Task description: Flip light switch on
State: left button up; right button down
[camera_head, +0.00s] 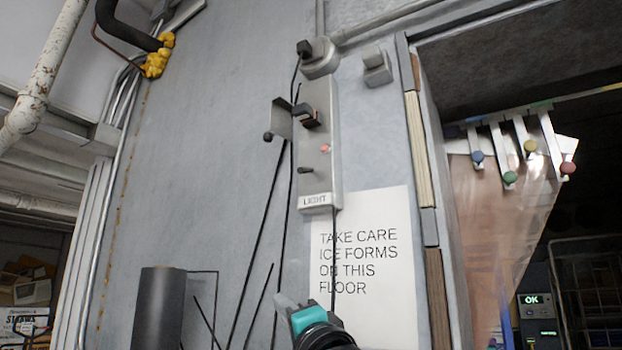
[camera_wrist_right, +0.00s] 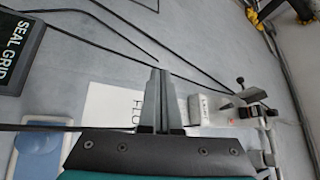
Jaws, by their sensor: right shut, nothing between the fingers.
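A tall pale grey switch box (camera_head: 318,120) labelled LIGHT is on the grey wall in the head view. A small dark switch lever (camera_head: 305,171) sticks out to the left just above the label, below a red round button (camera_head: 325,148). My right gripper (camera_head: 284,302) is below the box, in front of the wall. In the right wrist view its fingers (camera_wrist_right: 157,85) are together and empty, and the switch box (camera_wrist_right: 218,106) lies to their right, apart from them. The lever's exact tilt is hard to tell. My left gripper is not in view.
A paper sign (camera_head: 372,250) about ice on the floor hangs below the box. Thin dark cables (camera_head: 262,215) run down the wall beside it. A doorway with hanging strips (camera_head: 510,210) is to the right. A small grey box (camera_head: 375,66) is at upper right.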

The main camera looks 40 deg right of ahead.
jog(key=s+d+r+m+t+h, duration=0.1)
jog(key=s+d+r+m+h, duration=0.1)
jog(key=s+r, duration=0.3)
jog(key=s+d+r+m+t+h, duration=0.1)
jog(key=s+d+r+m+h, duration=0.1)
jog(key=s+r+m, duration=0.3)
notch_tip(320, 180, up, 4)
jog(key=shift+r+h, duration=0.1)
jog(key=shift+h, duration=0.3)
jog(key=shift+d, duration=0.1)
jog(key=p, duration=0.5)
send_near(306, 172)
jog(key=d, duration=0.1)
jog(key=d+r, duration=0.1)
jog(key=w+d, duration=0.1)
jog(key=shift+d+r, duration=0.25)
jog(key=shift+d, duration=0.15)
jog(key=shift+w+a+r+t+p, duration=0.15)
jog(key=shift+w+a+r+p, duration=0.2)
jog(key=shift+w+p, duration=0.2)
jog(key=shift+w+a+r+t+p, duration=0.2)
jog(key=shift+w+r+p, duration=0.2)
jog(key=shift+w, duration=0.2)
jog(key=shift+w+a+r, duration=0.2)
jog(key=shift+w, duration=0.2)
jog(key=shift+w, duration=0.1)
